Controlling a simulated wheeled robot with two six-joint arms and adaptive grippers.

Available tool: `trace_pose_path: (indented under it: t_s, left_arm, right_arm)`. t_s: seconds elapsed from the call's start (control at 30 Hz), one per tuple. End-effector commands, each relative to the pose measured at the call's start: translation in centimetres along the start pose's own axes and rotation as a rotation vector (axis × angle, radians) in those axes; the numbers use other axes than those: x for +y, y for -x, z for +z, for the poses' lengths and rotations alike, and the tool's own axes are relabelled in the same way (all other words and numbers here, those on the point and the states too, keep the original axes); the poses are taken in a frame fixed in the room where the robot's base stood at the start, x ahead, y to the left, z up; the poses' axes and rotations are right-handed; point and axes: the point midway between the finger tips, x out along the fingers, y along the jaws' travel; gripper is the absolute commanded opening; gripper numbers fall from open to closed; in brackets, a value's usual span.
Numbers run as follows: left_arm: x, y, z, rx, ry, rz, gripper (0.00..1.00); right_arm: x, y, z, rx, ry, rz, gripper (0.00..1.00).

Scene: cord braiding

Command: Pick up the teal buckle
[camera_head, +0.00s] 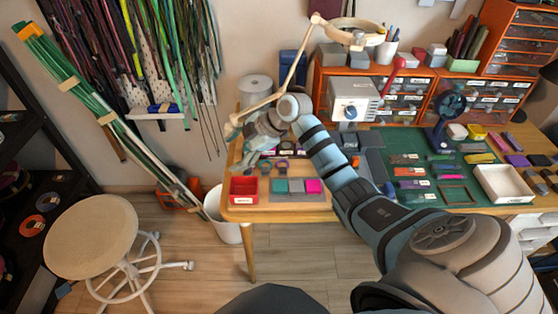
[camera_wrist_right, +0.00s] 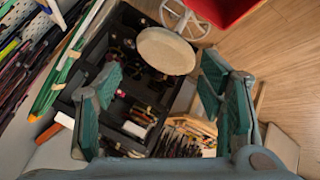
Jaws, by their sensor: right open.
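A small teal block (camera_head: 279,187), which may be the teal buckle, sits at the left of a row with a grey and a pink one near the table's front left edge. Its exact shape is too small to tell. My right gripper (camera_head: 254,150) is above and behind it, over the table's left end, and apart from it. In the right wrist view my right gripper (camera_wrist_right: 162,92) has its two teal-padded fingers wide apart with nothing between them. The teal block is not visible there. My left gripper is not in view.
A red bin (camera_head: 243,190) stands left of the row; its red wall likely shows in the wrist view (camera_wrist_right: 222,8). Small rings (camera_head: 282,165) lie behind the row. A ring lamp (camera_head: 350,30) and drawer units (camera_head: 480,98) stand at the back. A stool (camera_head: 92,235) is left.

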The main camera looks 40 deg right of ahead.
Motion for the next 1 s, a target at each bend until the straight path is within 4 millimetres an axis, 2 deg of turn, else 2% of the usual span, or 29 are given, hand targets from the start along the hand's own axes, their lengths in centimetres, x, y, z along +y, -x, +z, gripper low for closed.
trace_pose_path:
  t_s: [0.03,0.1,0.2,0.27,0.37,0.6,0.83,1.0]
  left_arm:
    - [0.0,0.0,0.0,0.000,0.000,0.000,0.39]
    - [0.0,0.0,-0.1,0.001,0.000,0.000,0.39]
    - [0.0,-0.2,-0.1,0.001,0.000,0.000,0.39]
    - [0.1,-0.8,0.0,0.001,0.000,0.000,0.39]
    - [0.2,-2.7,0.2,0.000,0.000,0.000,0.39]
    - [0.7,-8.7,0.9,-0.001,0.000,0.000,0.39]
    - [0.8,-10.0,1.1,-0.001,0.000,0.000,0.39]
    - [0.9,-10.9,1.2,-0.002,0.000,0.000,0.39]
  right_arm:
    - [-0.2,1.8,3.4,-0.157,-0.106,-0.095,0.63]
    - [-1.5,4.8,7.3,-0.362,-0.275,-0.208,0.63]
    - [-2.8,7.8,9.7,-0.525,-0.428,-0.285,0.63]
    - [-3.3,8.0,10.4,-0.561,-0.463,-0.301,0.63]
    - [-4.2,6.6,11.3,-0.569,-0.469,-0.305,0.63]
    - [-6.7,1.6,14.0,-0.564,-0.465,-0.305,0.63]
    - [-7.5,-0.2,14.8,-0.565,-0.465,-0.306,0.63]
    - [-8.8,-2.9,16.1,-0.563,-0.463,-0.307,0.63]
